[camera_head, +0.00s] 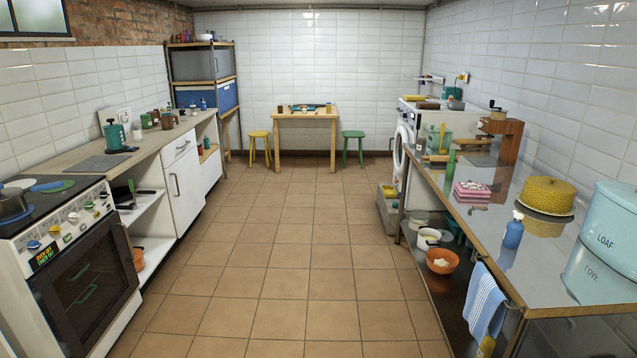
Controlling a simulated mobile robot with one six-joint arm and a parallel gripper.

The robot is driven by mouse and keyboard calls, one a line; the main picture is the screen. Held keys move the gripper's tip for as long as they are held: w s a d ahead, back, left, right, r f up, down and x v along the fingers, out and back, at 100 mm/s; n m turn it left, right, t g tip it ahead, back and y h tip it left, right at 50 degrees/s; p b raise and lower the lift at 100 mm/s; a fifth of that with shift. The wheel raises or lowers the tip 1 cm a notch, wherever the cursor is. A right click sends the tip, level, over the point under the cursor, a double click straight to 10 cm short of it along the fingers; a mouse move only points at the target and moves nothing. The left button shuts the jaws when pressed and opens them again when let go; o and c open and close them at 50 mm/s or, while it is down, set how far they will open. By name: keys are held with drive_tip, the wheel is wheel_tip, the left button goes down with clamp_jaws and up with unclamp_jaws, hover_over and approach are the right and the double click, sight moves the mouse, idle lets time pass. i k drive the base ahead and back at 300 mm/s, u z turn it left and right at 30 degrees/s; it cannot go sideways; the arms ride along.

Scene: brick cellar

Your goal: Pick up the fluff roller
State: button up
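I cannot pick out the fluff roller with certainty in the head view. Several small items stand on the steel table (500,232) on the right, among them a yellow-handled thing and a green upright thing (450,163) near its far end. They are too small to name surely. More small items lie on top of the white washing machine (404,143) behind that table. My gripper and arm are not in view.
The tiled floor (285,250) is clear down the middle. A stove (90,285) and white cupboards (183,185) line the left. A wooden table (305,115) with a yellow stool (259,137) and a green stool (353,138) stands at the back. A striped towel (484,305) hangs from the steel table.

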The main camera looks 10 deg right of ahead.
sight(451, 165)
drive_tip(key=u, duration=0.35)
drive_tip(key=i, duration=2.5)
drive_tip(key=z, duration=0.35)
drive_tip(key=i, duration=1)
drive_tip(key=z, duration=0.25)
